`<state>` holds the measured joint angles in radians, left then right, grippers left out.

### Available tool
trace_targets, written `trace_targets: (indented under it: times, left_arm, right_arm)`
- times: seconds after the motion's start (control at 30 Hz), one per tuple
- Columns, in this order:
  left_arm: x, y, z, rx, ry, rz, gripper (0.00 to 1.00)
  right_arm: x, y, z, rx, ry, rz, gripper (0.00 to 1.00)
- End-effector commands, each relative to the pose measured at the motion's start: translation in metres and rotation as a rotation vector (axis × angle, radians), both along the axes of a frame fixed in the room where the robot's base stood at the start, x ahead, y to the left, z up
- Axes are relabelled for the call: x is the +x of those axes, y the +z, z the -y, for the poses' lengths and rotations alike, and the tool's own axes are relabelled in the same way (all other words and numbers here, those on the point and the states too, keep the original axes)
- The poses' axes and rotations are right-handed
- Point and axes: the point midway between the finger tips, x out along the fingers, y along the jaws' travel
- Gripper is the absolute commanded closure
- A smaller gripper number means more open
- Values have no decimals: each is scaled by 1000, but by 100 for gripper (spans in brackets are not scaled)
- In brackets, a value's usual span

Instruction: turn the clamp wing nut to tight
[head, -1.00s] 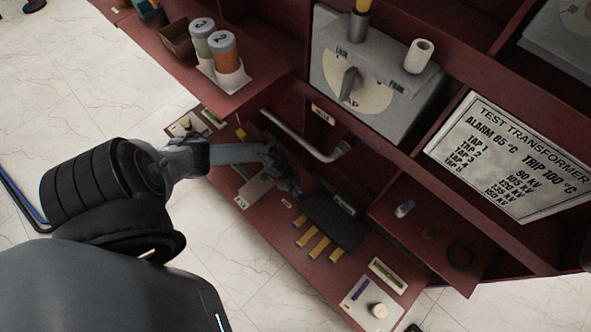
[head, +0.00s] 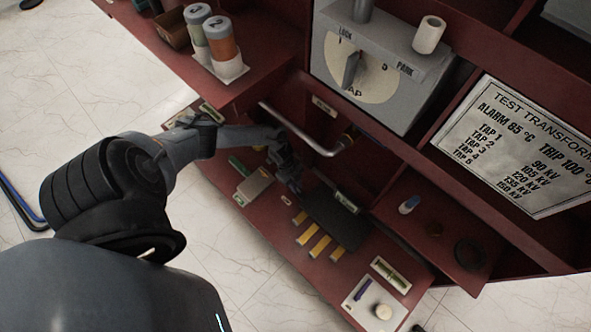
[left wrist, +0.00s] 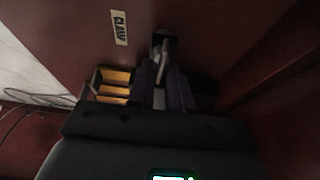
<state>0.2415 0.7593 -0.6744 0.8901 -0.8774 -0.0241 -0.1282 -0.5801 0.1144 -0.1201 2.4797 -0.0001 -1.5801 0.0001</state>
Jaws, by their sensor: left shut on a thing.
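My left gripper (head: 291,180) reaches over the red lower shelf, beside a dark block. In the left wrist view its two fingers (left wrist: 163,90) are closed around a slim grey piece (left wrist: 164,60), which I take to be the clamp wing nut. A dark round end shows just beyond it, near the label CLAMP (left wrist: 119,27). The fingers cover most of the nut, so its angle cannot be read. In the head view the gripper hides the nut. My right gripper is not in view.
A bent grey pipe (head: 300,130) runs close above the gripper. The dark block (head: 335,218) and yellow bars (head: 319,246) lie to its right on the shelf. The grey tap box (head: 385,65) stands above. A sign plate (head: 515,150) is at right.

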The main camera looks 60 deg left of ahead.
Motion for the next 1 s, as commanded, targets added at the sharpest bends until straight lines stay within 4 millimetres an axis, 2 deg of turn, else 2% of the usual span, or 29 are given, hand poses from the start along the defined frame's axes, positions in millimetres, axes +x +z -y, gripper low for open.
trace_targets:
  times: [0.27, 0.3, 0.37, 0.77, 1.0]
  left_arm:
    - [-1, -2, -1, 5, 2, -2, 100]
    - [-1, -2, -1, 5, 2, -2, 76]
    - [-1, -2, -1, 5, 2, -2, 68]
    - [0, 5, -2, 2, 1, 0, 68]
    - [-4, 34, -12, 3, 1, 0, 68]
  right_arm:
    - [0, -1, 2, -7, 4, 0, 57]
    - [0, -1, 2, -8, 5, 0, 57]
    - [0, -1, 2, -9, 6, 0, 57]
    - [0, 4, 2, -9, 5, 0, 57]
    - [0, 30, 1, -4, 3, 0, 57]
